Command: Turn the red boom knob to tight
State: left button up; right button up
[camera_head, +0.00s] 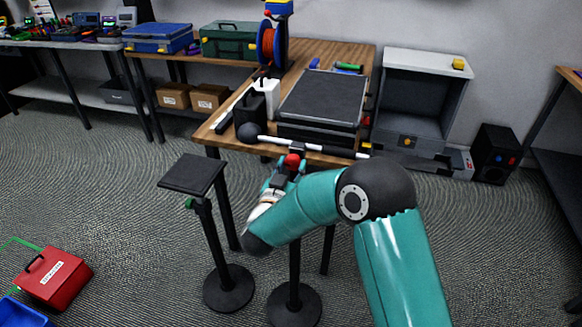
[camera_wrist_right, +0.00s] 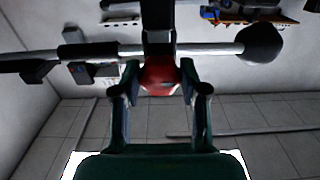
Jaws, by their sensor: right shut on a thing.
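The red boom knob (camera_head: 292,161) sits at the top of a dark stand, just under a silver boom pole (camera_head: 300,144). It also shows in the right wrist view (camera_wrist_right: 160,77), at the middle. My right gripper (camera_head: 287,170) is at the knob from the front; its fingers (camera_wrist_right: 160,88) stand on both sides of the knob and are shut on it. The boom runs across from a black ball end (camera_head: 249,132) to a dark grip at its other end. Any tight marking on the knob is too small to make out. My left gripper is not in view.
A wooden table (camera_head: 335,52) behind the boom holds a black case (camera_head: 322,98), a cable reel (camera_head: 270,45) and bottles. A second stand with a square top (camera_head: 192,174) is at left. A red box (camera_head: 54,278) lies on the floor. A grey cabinet (camera_head: 424,62) stands right.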

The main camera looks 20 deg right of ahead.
jog(key=shift+f+m+b, duration=0.15)
jog(key=shift+m+b, duration=0.45)
jog(key=shift+b, duration=0.4)
jog(key=m+b, duration=1.4)
jog(key=b, duration=0.5)
jog(key=shift+a+f+b, duration=0.1)
jog(key=shift+b, duration=0.2)
jog(key=shift+m+b, duration=1.15)
jog(key=shift+m, duration=0.25)
jog(key=shift+r, duration=0.2)
jog(key=o, duration=1)
jog(key=shift+o, duration=0.7)
jog(key=shift+r, duration=0.1)
jog(key=v, duration=1.2)
